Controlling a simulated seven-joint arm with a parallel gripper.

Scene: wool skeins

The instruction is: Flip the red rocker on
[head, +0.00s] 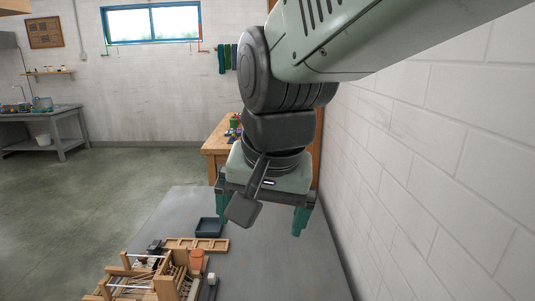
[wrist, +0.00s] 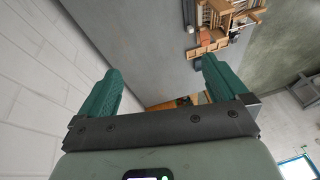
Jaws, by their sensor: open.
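My gripper (head: 266,222) hangs above the grey table in the head view, to the right of the wooden loom (head: 150,284). Its two teal fingers stand wide apart with nothing between them in the wrist view (wrist: 160,72). I cannot make out a red rocker in either view. A small dark box (head: 155,246) sits at the loom's far side, too small to read. The loom also shows at the top right of the wrist view (wrist: 222,14), away from the fingers.
The grey table (head: 275,270) is bare below and right of my gripper. A dark tray (head: 208,228), a wooden rack (head: 200,243) and an orange-brown piece (head: 197,262) are near the loom. A white brick wall (head: 420,180) runs close along the right.

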